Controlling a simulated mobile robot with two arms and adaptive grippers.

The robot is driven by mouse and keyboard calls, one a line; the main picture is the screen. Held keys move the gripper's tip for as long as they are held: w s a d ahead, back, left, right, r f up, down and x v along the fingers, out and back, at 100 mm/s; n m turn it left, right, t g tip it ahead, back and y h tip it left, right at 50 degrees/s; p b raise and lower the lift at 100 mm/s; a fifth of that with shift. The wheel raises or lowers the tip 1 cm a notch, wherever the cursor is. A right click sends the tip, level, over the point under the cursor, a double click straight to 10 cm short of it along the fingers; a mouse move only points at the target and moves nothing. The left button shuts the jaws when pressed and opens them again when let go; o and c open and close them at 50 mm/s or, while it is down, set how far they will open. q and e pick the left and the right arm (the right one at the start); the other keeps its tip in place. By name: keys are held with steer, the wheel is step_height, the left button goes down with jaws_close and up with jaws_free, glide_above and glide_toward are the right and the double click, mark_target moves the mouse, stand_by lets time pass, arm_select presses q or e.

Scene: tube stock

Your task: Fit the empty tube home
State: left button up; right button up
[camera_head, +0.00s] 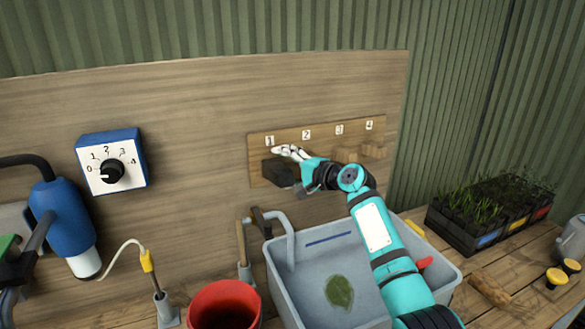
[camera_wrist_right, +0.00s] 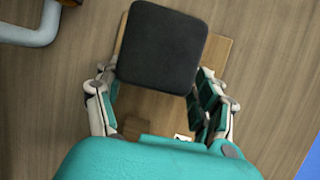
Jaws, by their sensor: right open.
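A dark, square-ended tube (camera_head: 278,172) is at the left end of a wooden board (camera_head: 322,133) numbered 1 to 4, below label 1. In the right wrist view its flat dark face (camera_wrist_right: 163,45) lies between and beyond the fingertips. My right gripper (camera_head: 290,166) is open, with its fingers on either side of the tube. I cannot tell whether the fingers touch it, or how the tube sits against the board, as the hand hides part of it. My left gripper is not in view.
A grey basin (camera_head: 312,270) holding a green leaf-shaped patch stands below my right arm. A red bucket (camera_head: 224,304) is at its left. A blue dial box (camera_head: 112,160) is on the wall panel. A planted tray (camera_head: 490,215) is at the right. Wooden blocks (camera_head: 346,155) project below labels 3 and 4.

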steer(key=v, duration=1.1)
steer(key=shift+s+d, duration=0.15)
steer(key=shift+s, duration=0.15)
steer(key=shift+r, duration=0.1)
